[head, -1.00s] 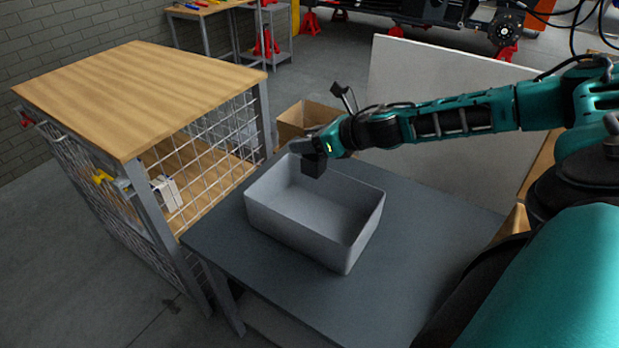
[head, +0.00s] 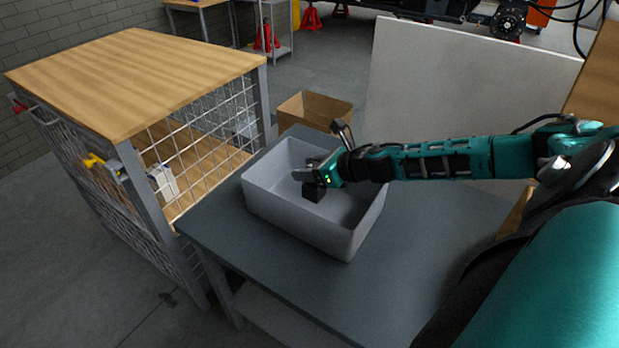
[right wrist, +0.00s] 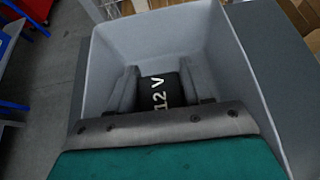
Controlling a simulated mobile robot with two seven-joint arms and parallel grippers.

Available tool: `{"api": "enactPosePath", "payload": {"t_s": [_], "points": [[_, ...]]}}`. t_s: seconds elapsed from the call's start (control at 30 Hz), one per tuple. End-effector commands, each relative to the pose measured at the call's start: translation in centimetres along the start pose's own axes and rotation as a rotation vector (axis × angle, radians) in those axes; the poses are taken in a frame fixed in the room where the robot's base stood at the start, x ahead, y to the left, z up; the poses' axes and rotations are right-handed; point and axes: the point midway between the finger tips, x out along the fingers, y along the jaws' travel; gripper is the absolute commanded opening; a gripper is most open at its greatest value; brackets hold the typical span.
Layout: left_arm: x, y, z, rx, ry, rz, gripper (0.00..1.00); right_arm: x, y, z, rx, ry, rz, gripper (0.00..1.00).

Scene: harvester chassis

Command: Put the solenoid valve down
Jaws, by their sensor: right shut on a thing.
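The solenoid valve is a small black block (head: 313,192) in the head view. In the right wrist view it (right wrist: 160,91) is black with a white "12 V" marking. My right gripper (head: 308,184) is shut on it and holds it inside the grey bin (head: 300,225). In the right wrist view the fingers (right wrist: 159,90) sit on either side of the valve, with the bin walls around them. I cannot tell whether the valve touches the bin floor. My left gripper is not in view.
The bin stands on a dark grey table (head: 250,248). A wood-topped wire-mesh cabinet (head: 135,80) stands to the left. A cardboard box (head: 315,110) and a pale panel (head: 460,90) are behind the table. The table's right part is clear.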

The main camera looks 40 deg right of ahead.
Motion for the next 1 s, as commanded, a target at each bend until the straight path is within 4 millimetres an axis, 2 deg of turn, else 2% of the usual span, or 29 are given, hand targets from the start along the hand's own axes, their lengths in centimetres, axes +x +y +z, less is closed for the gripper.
{"api": "enactPosePath", "payload": {"t_s": [0.17,0.4,0.8,0.83,1.0], "points": [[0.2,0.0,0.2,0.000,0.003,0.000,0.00,0.5,-0.1,-0.8,0.000,-0.003,-0.001,0.00],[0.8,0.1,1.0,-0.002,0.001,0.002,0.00,2.1,-0.1,-3.7,0.002,-0.004,-0.002,0.00],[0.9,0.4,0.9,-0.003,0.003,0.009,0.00,2.4,-0.1,-4.1,-0.001,-0.004,-0.001,0.00],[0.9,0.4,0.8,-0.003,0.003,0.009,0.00,2.3,-0.1,-4.3,-0.001,0.000,-0.001,0.51],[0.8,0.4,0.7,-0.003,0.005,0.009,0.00,2.3,-0.1,-4.2,0.000,0.000,-0.001,0.68]]}}
